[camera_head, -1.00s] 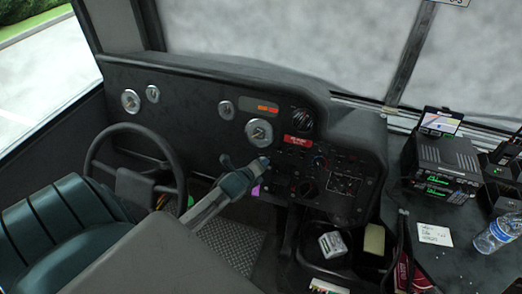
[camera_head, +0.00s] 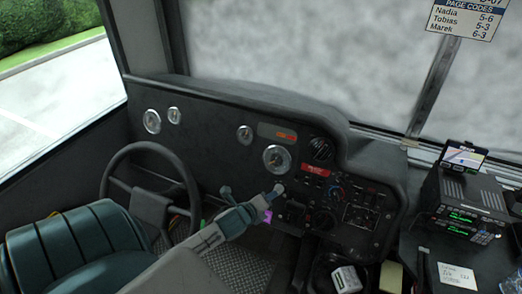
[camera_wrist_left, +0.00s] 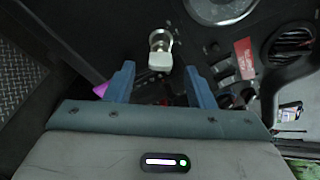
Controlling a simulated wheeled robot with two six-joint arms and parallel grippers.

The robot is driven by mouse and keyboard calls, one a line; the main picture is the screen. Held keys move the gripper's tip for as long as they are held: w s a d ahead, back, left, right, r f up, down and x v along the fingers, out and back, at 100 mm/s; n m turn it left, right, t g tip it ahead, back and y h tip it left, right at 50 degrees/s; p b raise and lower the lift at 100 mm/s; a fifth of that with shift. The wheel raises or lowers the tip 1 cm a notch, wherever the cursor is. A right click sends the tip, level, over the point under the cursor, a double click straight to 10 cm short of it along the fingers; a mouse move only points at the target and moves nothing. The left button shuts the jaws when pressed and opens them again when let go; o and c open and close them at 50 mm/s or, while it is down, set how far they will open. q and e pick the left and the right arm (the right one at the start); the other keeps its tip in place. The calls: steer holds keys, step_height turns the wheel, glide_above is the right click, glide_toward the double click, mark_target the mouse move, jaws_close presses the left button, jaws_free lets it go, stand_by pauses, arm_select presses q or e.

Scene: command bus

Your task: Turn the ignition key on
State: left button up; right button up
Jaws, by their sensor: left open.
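The ignition key (camera_wrist_left: 160,60) shows in the left wrist view as a pale, blocky head on a round metal lock in the dark dashboard. My left gripper (camera_wrist_left: 159,72) is open, with its two blue fingers on either side of the lower end of the key head. I cannot tell whether either finger touches it; dark gaps show on both sides. In the head view my left gripper (camera_head: 272,194) reaches to the dashboard below the large gauge, and the key is hard to make out there. My right gripper is not in view.
The steering wheel (camera_head: 150,200) and driver's seat (camera_head: 75,245) lie left of my arm. A red label (camera_head: 315,170) and several switches and knobs sit right of the gripper. A purple tag (camera_head: 268,216) hangs just below it. A radio (camera_head: 465,200) stands at far right.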

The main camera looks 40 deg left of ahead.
arm_select(q)
steer(key=shift+v, duration=1.65)
steer(key=s+d+n+g+h, duration=0.1)
steer(key=s+d+n+g, duration=0.4)
steer(key=s+n, duration=0.55)
steer(key=s+d+n+g, duration=0.4)
steer(key=s+d+n, duration=0.4)
steer(key=s+n, duration=0.25)
steer(key=a+f+n+g, duration=0.1)
steer(key=a+f, duration=0.2)
steer(key=f, duration=2.9)
steer(key=s+a+f+g, duration=0.1)
steer(key=s+f, duration=1.7)
steer(key=shift+f, duration=0.35)
